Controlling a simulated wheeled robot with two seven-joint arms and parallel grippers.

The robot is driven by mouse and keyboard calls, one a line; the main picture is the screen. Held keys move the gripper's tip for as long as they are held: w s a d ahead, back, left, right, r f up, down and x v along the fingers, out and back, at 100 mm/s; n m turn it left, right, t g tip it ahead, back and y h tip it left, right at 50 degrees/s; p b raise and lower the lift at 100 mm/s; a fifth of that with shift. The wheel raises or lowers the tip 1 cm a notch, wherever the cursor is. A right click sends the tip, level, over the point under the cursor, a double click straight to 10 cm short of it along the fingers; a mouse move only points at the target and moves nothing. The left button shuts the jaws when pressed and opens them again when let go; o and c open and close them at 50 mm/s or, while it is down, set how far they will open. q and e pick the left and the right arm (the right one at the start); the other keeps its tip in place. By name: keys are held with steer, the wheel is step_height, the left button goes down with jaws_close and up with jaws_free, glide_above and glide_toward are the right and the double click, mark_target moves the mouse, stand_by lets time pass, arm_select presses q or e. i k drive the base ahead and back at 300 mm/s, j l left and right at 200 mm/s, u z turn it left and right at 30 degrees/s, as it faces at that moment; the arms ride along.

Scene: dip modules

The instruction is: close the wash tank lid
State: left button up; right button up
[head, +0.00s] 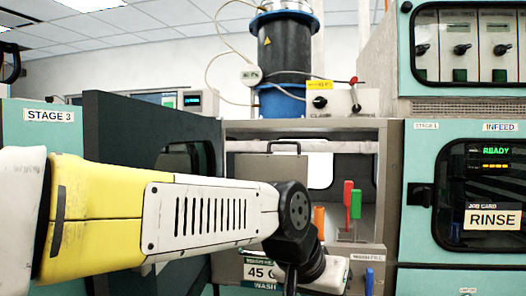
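The wash tank (366,262) stands low in the middle bay, with a front label reading 45 C and WASH. A grey upright panel with a black handle (284,144) on its top edge stands behind the tank; it appears to be the wash tank lid, raised. My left arm crosses the view from the left and hides the lower part of this panel and much of the tank. My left gripper (312,280) is low at the tank's front; its fingertips are hidden or cut off, so its opening cannot be told. My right gripper is not in view.
A dark door panel (125,130) stands at the left of the bay. Red, green and orange handles (355,204) stick up at the tank's right. A black and blue cylinder (284,65) sits above the bay. A teal cabinet marked RINSE (424,255) bounds the right.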

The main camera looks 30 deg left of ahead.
mark_target(268, 167)
steer(key=i+l+u, duration=0.2)
steer(key=u, duration=0.2)
steer(key=i+l+u, duration=0.1)
steer(key=l+u, duration=1.55)
steer(key=k+u, duration=0.15)
steer(key=u, duration=0.45)
